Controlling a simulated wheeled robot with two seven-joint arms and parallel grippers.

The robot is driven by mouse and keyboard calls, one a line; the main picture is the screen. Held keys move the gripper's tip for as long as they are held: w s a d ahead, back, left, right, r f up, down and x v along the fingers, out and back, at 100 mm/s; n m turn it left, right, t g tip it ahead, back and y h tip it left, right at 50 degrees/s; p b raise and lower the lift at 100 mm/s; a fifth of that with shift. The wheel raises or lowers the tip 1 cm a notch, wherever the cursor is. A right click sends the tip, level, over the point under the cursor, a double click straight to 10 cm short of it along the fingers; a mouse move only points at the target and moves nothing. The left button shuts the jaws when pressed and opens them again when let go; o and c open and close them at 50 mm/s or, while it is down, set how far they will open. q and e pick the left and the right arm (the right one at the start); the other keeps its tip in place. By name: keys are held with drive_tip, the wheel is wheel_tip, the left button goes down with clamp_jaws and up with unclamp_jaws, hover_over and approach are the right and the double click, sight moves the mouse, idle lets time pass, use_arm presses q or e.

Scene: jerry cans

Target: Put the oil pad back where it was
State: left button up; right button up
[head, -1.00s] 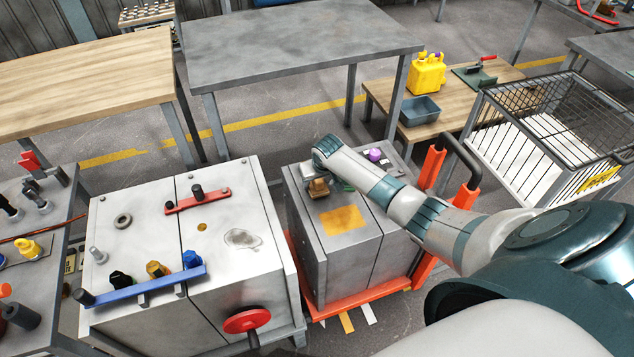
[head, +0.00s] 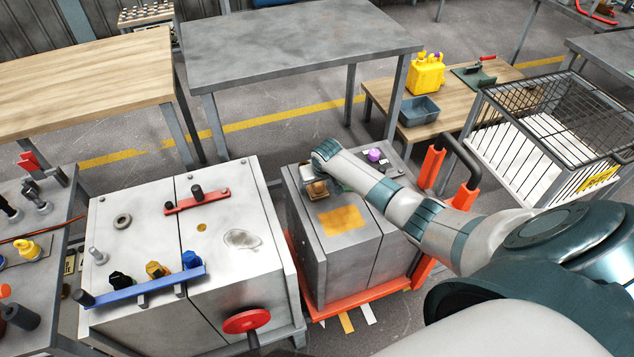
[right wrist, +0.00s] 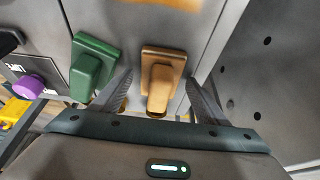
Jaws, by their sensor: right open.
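A brown pad with a raised grip (right wrist: 163,70) rests on the grey cabinet top, between the open fingers of my right gripper (right wrist: 160,85) in the right wrist view. The fingers stand apart from its sides. The brown pad (head: 317,190) also shows in the head view, just below my right gripper (head: 312,178). A green pad (right wrist: 92,68) of like shape is left of the left finger in the right wrist view. I cannot tell by name which pad is the oil pad. My left gripper is out of view.
A yellow-orange patch (head: 341,220) marks the small cabinet's top in front of the pad. A purple knob (head: 374,154) stands behind my forearm. A larger cabinet (head: 150,210) with a blue bar (head: 140,285) is at left. An orange cart frame (head: 360,297) carries the small cabinet.

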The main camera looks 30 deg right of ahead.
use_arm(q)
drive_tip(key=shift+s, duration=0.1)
use_arm(e)
drive_tip(key=shift+r, duration=0.1)
drive_tip(key=shift+s+r, duration=0.2)
drive_tip(key=shift+r, duration=0.5)
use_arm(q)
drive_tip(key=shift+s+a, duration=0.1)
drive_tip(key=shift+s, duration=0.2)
use_arm(e)
drive_tip(key=v, duration=1)
drive_tip(key=shift+s+a+r, duration=0.15)
drive_tip(key=shift+s+r, duration=0.1)
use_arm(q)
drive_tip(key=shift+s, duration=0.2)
